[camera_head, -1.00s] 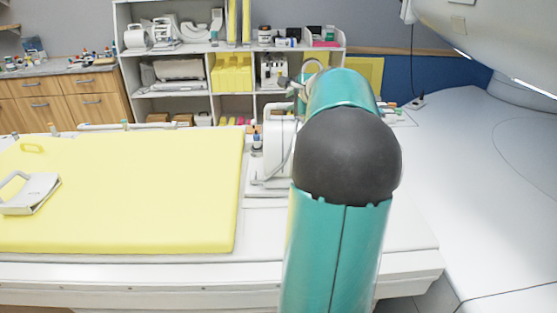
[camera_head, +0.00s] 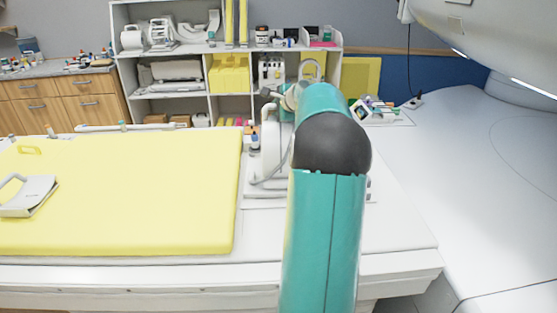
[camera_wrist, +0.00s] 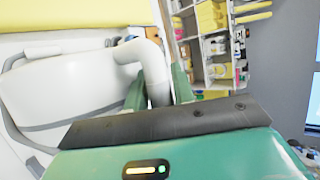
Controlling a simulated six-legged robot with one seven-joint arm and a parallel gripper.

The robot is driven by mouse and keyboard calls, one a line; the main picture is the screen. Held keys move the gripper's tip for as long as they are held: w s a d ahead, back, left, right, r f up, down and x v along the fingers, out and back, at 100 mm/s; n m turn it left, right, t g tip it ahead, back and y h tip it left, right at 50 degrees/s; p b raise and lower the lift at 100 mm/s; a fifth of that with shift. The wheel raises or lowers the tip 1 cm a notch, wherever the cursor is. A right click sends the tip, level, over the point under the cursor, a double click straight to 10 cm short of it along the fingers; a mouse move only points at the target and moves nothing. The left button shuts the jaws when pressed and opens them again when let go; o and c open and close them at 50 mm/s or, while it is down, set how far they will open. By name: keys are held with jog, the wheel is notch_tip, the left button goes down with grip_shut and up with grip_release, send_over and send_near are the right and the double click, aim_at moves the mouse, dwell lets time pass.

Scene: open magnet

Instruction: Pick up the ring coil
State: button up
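A white coil, seemingly the ring coil (camera_head: 270,150), stands upright on a flat base on the white bench, right of the yellow pad and partly hidden behind my arm. In the wrist view its large rounded white body (camera_wrist: 60,85) fills the left side, with grey edging. A bent white tube (camera_wrist: 140,50) on it runs down between the two green fingers of my gripper (camera_wrist: 160,75). The fingers lie close on both sides of this tube; whether they press on it is not clear. In the head view my gripper is mostly hidden by the arm.
A yellow pad (camera_head: 120,200) lies on the white bench (camera_head: 400,230), with a small white coil (camera_head: 30,195) on it. Behind stand a white shelf (camera_head: 207,60) with equipment and a wooden cabinet (camera_head: 90,100). The large white scanner housing (camera_head: 490,40) overhangs at the upper right.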

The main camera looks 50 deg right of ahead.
grip_shut()
dwell(1.2)
jog(key=shift+r, duration=0.2)
